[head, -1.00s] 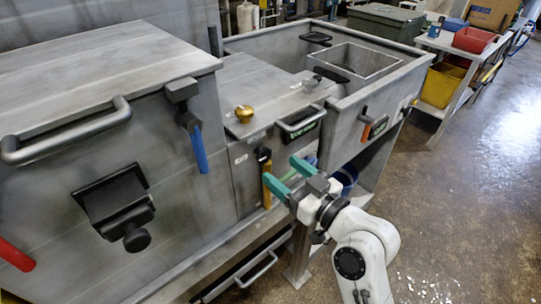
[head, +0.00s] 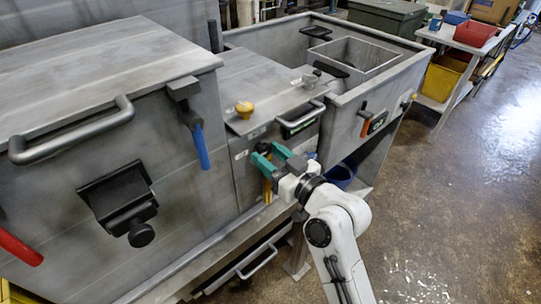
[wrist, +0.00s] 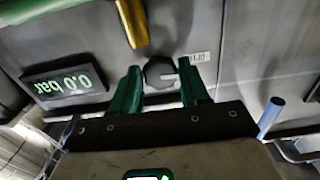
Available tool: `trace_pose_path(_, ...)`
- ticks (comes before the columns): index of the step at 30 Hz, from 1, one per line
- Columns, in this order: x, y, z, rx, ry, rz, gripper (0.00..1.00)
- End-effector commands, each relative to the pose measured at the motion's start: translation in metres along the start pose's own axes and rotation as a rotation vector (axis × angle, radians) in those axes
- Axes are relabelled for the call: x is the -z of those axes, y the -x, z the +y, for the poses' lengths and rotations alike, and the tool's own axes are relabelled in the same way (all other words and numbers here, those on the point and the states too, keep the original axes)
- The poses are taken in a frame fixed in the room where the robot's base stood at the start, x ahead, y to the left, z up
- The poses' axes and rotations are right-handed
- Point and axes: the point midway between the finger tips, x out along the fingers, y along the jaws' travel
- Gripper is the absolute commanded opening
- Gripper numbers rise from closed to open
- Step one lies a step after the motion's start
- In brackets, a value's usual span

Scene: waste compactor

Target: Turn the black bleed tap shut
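A dark, many-sided tap knob with a pale pointer line (wrist: 158,73) is on the grey panel in the wrist view; I take it for the black bleed tap. My gripper (head: 267,154) faces this panel. In the wrist view its two green fingers (wrist: 161,75) are apart, one on each side of the knob. Nothing is seen held, and whether the fingers touch the knob cannot be told. A yellow handle (wrist: 132,22) is close to the knob and shows below the gripper in the head view (head: 267,188).
A display reading 0.0 bar (wrist: 65,84) appears upside down beside the knob. A blue lever (head: 201,147) and a large black knob (head: 141,235) are to the left. A grey bar handle (head: 302,118) and an orange-handled lever (head: 364,127) are to the right. Open floor lies right.

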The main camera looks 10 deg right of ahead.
Motion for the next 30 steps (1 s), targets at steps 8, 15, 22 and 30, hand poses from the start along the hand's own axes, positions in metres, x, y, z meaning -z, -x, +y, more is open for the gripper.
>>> trace_pose_path(8,0.0,0.0002,0.0001,0.0,0.0,0.0,0.18)
trace_pose_path(15,0.0002,0.0002,0.0001,0.0,-0.012,0.0,0.14)
trace_pose_path(22,0.0007,0.0002,-0.0002,0.0,-0.095,-0.001,0.14)
trace_pose_path(30,0.0019,0.0002,-0.0009,0.0,-0.309,-0.001,0.14)
